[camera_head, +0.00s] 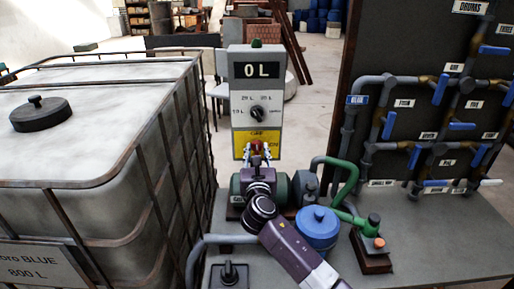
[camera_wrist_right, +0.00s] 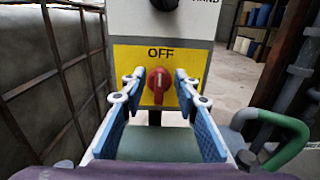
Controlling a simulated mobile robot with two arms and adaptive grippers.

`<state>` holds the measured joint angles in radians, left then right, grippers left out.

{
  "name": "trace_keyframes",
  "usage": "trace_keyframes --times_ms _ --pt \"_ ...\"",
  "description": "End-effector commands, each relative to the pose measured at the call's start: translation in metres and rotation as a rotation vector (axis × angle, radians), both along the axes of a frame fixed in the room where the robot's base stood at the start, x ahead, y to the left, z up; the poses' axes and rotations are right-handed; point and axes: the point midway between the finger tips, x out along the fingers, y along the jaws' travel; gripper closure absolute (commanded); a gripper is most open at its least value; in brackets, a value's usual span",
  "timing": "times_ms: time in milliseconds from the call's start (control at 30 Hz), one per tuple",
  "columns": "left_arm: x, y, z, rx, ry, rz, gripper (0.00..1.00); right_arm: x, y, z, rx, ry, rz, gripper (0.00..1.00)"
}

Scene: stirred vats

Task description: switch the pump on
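The control post (camera_head: 256,100) stands behind the bench, its display reading "0 L". Low on it is a yellow plate (camera_wrist_right: 124,58) marked "OFF" with a red rotary knob (camera_wrist_right: 159,86); its grip stands upright. The knob also shows small in the head view (camera_head: 257,146). My right gripper (camera_wrist_right: 160,88) is open, with one blue-padded finger on each side of the knob and visible gaps between. The green pump body (camera_head: 281,188) sits below the post, partly hidden by my right wrist. My left gripper is in neither view.
A caged white tank (camera_head: 110,100) fills the left side. A panel of blue-handled valves (camera_head: 420,130) stands at the right. A black dial (camera_head: 258,111) is above the knob.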

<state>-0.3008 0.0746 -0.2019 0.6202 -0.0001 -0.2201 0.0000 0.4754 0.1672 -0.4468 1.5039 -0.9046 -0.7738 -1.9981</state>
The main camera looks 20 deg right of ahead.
Motion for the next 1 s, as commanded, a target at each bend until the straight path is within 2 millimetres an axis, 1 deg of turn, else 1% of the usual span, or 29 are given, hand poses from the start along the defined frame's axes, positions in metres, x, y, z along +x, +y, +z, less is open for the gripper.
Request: trace_keyframes --times_ms 100,200,533,567,800,1000 --pt "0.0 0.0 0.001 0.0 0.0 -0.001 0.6 0.011 -0.003 0.0 -0.001 0.0 -0.001 0.72" --pt "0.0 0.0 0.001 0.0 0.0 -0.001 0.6 0.017 -0.005 0.0 0.001 0.0 0.0 0.72" --pt "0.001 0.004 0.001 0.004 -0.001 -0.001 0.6 0.019 -0.006 -0.001 0.001 0.001 0.0 0.72" --pt "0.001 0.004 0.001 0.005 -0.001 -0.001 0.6 0.019 -0.006 -0.001 0.002 0.0 0.0 0.74" --pt "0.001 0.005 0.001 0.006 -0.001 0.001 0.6 0.019 -0.005 -0.001 0.002 0.0 0.0 1.0" --pt "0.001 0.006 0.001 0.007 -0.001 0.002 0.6 0.019 -0.006 -0.001 0.003 0.0 0.0 1.0"
